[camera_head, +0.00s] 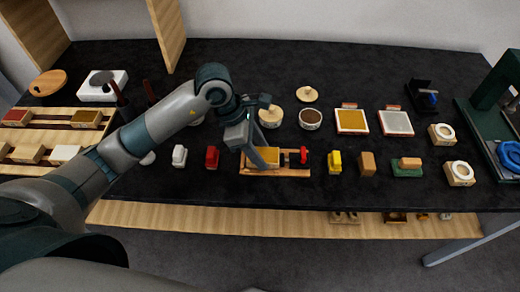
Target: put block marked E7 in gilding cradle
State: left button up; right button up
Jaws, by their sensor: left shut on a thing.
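My left gripper (259,160) reaches down from the left, over a wooden cradle (290,172) with a dark screw and red knob at its right end. It is shut on a small block with a yellowish face (270,155), which is at the cradle. The fingers partly cover the block, and I cannot tell if it rests on the cradle base. No E7 mark is readable on any block. My right gripper is not in view.
On the dark table (230,187), a red block (212,157) and a white block (180,156) stand left of the cradle. A yellow block (335,161) and a tan block (367,163) stand right. A wooden rack (60,118) with blocks lies far left. A green press (490,110) stands far right.

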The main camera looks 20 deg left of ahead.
pick_arm(q)
jog(key=shift+f, duration=0.1)
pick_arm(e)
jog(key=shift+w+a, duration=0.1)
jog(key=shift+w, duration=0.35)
pick_arm(q)
jog(key=o, duration=1.1)
jog(key=shift+c, duration=0.2)
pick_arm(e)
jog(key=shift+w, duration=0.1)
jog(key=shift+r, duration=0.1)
pick_arm(q)
jog(key=b+v, duration=0.1)
jog(key=v, duration=0.1)
jog(key=shift+a+r, duration=0.15)
jog(key=shift+r, duration=0.15)
jog(key=v, duration=0.3)
jog(key=shift+b, duration=0.4)
jog(key=b+v, duration=0.1)
jog(key=v, duration=0.5)
jog(key=shift+r, duration=0.3)
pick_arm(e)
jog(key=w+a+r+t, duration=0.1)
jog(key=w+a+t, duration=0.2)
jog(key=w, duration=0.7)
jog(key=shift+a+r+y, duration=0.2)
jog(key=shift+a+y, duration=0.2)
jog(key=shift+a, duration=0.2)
